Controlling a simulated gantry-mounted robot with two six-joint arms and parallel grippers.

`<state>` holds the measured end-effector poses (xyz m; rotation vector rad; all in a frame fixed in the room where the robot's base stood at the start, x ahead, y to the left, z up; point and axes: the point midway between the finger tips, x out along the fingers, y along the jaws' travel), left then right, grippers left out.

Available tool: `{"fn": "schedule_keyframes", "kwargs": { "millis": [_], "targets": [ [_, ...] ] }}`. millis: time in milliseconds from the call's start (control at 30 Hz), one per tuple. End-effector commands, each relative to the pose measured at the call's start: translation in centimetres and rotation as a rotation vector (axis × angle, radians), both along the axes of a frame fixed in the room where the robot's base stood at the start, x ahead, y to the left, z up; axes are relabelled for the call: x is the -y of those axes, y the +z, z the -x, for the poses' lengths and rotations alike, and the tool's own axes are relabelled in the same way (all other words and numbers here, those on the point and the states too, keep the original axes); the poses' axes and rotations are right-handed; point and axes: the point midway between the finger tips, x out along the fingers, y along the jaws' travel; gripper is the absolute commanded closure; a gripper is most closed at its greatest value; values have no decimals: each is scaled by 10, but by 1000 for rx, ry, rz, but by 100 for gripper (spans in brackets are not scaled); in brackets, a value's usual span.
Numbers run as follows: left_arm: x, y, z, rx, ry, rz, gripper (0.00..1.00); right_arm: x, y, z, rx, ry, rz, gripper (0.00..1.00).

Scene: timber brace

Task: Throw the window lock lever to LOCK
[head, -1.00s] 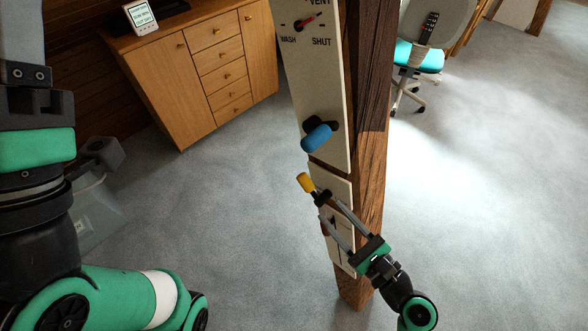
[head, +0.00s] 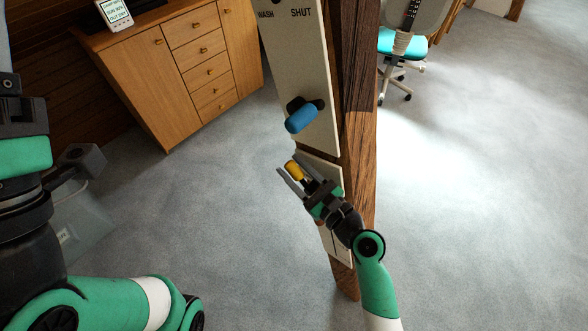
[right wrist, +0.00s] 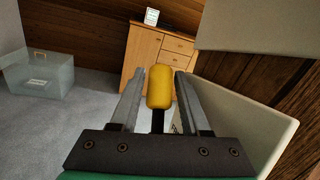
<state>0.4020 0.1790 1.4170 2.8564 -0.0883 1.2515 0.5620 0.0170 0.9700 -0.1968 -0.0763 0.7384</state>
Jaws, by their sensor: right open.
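The lever's yellow grip (head: 293,171) sits at the lower white panel (head: 329,170) on the timber post. My right gripper (head: 290,164) is open, with its fingers reaching to either side of the yellow grip. In the right wrist view the yellow grip (right wrist: 160,87) stands upright on a dark stem between the two grey fingers, with gaps beside it. The lower panel's markings are mostly hidden by my right gripper, so I cannot read the lever's setting. My left arm shows at the left of the head view, but I cannot make out its gripper.
A blue handle (head: 300,119) juts from the upper panel (head: 290,62), just above my right gripper. The brown post (head: 357,130) stands beside it. A wooden cabinet (head: 145,85), a clear box (right wrist: 38,75) and an office chair (head: 402,42) stand farther off.

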Motion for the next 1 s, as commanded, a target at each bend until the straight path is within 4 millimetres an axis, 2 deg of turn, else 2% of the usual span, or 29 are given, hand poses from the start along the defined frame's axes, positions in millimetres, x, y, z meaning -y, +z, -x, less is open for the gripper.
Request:
{"fn": "schedule_keyframes", "kwargs": {
  "millis": [67,300,333,1000],
  "targets": [
    [0,0,0,0,0,0,50,0,0,0,0,0,0,54],
    [0,0,0,0,0,0,50,0,0,0,0,0,0,97],
    [0,0,0,0,0,0,50,0,0,0,0,0,0,100],
    [0,0,0,0,0,0,50,1,0,0,0,0,0,100]
  ]
}}
